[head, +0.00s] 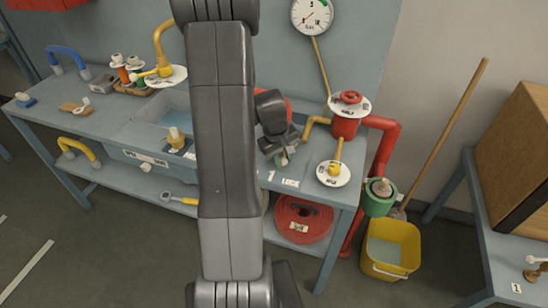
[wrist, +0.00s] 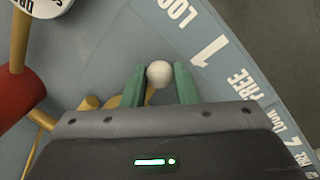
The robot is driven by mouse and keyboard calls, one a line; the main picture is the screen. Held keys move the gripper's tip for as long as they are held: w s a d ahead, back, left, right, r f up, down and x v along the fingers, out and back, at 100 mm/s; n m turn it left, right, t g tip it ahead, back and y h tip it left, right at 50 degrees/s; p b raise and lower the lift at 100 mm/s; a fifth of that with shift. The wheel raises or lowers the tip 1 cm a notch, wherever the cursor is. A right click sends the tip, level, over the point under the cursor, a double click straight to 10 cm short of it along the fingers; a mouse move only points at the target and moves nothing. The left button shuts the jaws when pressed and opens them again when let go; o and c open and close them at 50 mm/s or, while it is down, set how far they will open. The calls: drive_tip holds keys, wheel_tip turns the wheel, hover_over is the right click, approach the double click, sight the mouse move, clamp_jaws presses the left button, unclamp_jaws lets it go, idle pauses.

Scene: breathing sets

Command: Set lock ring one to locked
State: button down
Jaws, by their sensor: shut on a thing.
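My gripper (wrist: 159,84) is shut on a round white knob (wrist: 158,73), with its green fingertips on either side. The rest of the part under the knob, including lock ring one, is hidden by the gripper. In the head view, my gripper (head: 283,156) is low over the bench's front edge. The edge labels there read 1 LOCK (head: 284,181). In the wrist view, the knob is beside the number 1 (wrist: 208,48), between the partly cut-off LOCK and FREE (wrist: 243,83). I cannot tell which setting the ring is at.
A red valve body (head: 345,125) with yellow pipes stands right of my gripper, with a round white dial plate (head: 334,174) in front. A yellow bucket (head: 390,250) stands on the floor at the right. A coiled red hose (head: 302,220) is under the bench.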

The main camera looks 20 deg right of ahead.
drive_tip(key=shift+s+d+n+t+p, duration=0.15)
drive_tip(key=shift+d+n, duration=0.5)
drive_tip(key=shift+n, duration=0.05)
drive_tip(key=shift+s+d+n+t+p, duration=0.15)
drive_tip(key=shift+d+n, duration=0.5)
drive_tip(key=shift+n, duration=0.05)
drive_tip(key=c, duration=1.1)
unclamp_jaws()
drive_tip(key=shift+c, duration=0.2)
drive_tip(key=v, duration=1.4)
drive_tip(key=shift+d, duration=0.2)
drive_tip(key=x, duration=1.4)
drive_tip(key=shift+a, duration=0.2)
